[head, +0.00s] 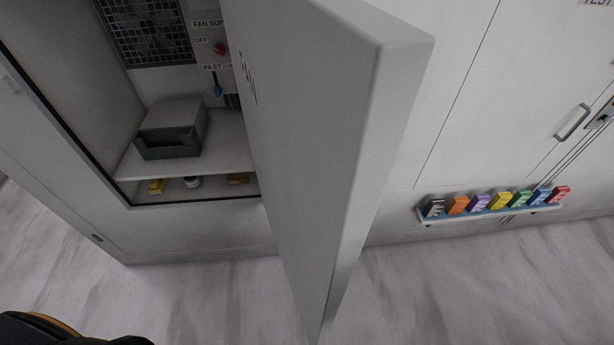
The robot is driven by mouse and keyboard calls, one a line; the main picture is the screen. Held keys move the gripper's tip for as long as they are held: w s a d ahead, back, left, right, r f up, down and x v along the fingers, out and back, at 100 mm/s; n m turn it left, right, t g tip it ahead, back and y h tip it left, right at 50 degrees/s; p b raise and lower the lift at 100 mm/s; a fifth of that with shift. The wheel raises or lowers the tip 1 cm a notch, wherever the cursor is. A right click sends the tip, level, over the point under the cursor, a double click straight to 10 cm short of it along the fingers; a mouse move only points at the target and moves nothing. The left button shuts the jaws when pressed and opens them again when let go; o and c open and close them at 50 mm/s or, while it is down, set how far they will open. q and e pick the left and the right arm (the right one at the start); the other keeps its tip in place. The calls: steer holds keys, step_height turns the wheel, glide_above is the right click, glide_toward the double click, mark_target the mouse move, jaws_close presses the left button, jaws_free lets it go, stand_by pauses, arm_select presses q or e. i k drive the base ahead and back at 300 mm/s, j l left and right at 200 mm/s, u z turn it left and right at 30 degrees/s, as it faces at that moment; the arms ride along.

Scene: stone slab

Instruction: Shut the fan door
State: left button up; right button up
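The fan door (310,130) is a thick light-grey panel. It stands wide open, swung out from the cabinet toward me, and fills the middle of the head view. Its edge (375,150) faces me on the right side. Left of it is the open fan compartment (190,85), with a fan grille (147,32) at the top and a switch panel lettered with fan supply and inlet. The panel's right part is hidden behind the door. Neither of my grippers shows in the view.
A dark grey box (172,130) sits on the compartment's shelf (230,150), with small yellow and white items below it. At right, a low ledge (490,215) holds several coloured blocks. A closed door with a handle (573,122) is above it. The marble floor (440,295) is clear.

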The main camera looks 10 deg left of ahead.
mark_target(328, 90)
steer(key=l+u, duration=1)
steer(key=k+l+u, duration=0.15)
steer(key=l+u, duration=0.35)
steer(key=k+l, duration=0.15)
steer(key=l, duration=0.25)
steer(key=k+l+u, duration=0.15)
steer(key=l, duration=0.25)
steer(key=k+l, duration=0.2)
steer(key=l, duration=0.15)
steer(key=k+l+u, duration=0.1)
steer(key=l, duration=0.3)
steer(key=k+l+u, duration=0.1)
steer(key=k+l, duration=0.2)
